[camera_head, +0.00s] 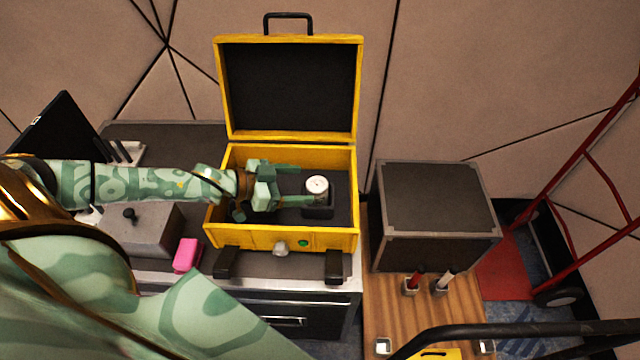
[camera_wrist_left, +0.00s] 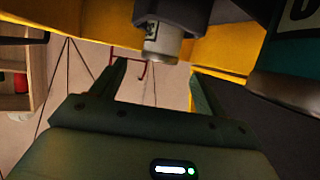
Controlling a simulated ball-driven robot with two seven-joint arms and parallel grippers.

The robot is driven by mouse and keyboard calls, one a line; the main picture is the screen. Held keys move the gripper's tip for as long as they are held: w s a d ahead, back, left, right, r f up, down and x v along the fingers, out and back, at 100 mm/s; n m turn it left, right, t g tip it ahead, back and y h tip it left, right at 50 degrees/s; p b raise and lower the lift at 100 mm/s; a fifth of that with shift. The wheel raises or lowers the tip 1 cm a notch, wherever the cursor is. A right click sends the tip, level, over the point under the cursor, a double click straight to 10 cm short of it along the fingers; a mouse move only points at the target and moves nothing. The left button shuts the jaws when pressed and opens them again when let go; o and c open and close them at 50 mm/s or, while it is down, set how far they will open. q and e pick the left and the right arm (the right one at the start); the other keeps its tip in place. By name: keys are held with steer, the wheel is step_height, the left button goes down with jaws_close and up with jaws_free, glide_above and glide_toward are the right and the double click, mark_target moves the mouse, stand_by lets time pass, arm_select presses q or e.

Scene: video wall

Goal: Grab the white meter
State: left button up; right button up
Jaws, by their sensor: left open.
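The white meter (camera_head: 317,186) is a small pale cylinder with a round dial on top. It stands in a dark holder inside the open yellow case (camera_head: 280,239). My left gripper (camera_head: 303,184) reaches into the case from the left. It is open, with its two fingers pointing right towards the meter, one behind it and one in front. In the left wrist view, a pale cylinder with a dark part above, which looks like the meter (camera_wrist_left: 161,47), shows just beyond and between the open fingertips (camera_wrist_left: 160,70). Whether the fingers touch it cannot be told. My right gripper is not in view.
The case's raised lid (camera_head: 290,90) stands behind my gripper. A pink object (camera_head: 187,254) lies left of the case. A dark box (camera_head: 437,215) stands to the right. A red hand truck (camera_head: 588,240) is at the far right.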

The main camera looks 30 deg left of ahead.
mark_target(323, 185)
arm_select(q)
steer(key=x, duration=0.3)
steer(key=shift+s+a+f+b, duration=0.1)
steer(key=shift+f+b, duration=0.1)
steer(key=shift+b, duration=0.1)
steer(key=b+x, duration=0.1)
steer(key=x, duration=0.4)
steer(key=shift+s, duration=0.15)
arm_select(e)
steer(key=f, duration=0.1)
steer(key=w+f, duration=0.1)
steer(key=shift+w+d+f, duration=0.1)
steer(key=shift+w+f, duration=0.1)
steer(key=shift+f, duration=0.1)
arm_select(q)
steer(key=shift+r, duration=0.1)
steer(key=c, duration=1.2)
